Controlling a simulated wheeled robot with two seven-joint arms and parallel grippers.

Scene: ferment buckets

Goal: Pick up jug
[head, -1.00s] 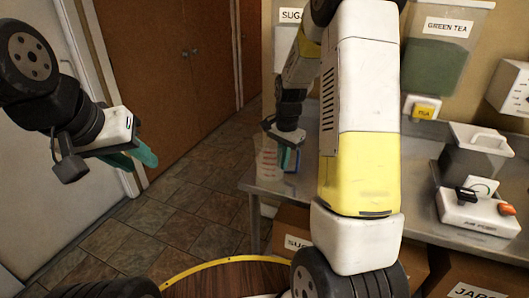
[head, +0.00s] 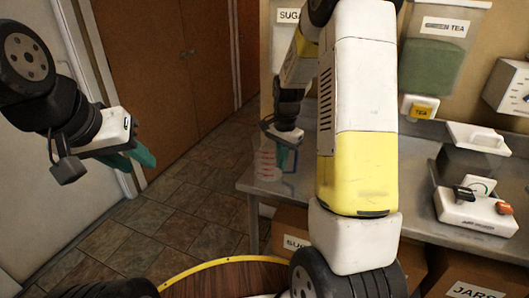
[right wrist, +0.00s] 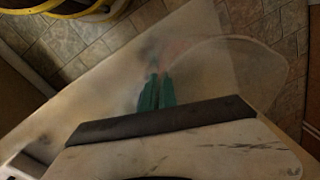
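The jug (head: 267,165) is clear with red markings and stands upright near the left end of the metal counter. In the right wrist view the clear jug (right wrist: 225,65) spreads out to the right of the fingertips. My right gripper (head: 284,160) is at the jug's side. Its green fingers (right wrist: 158,78) are close together with a narrow gap, and they seem closed on the jug's handle side; the exact contact is blurred by the clear plastic. My left gripper (head: 138,158) is empty, with its fingers apart, in the air far left of the counter.
The metal counter (head: 400,195) holds a scale-like device (head: 478,210) at right. A green tea dispenser (head: 437,65) hangs on the wall. Cardboard boxes (head: 290,222) sit under the counter. A round wooden top with a yellow rim (head: 225,262) is in front. Floor at left is clear.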

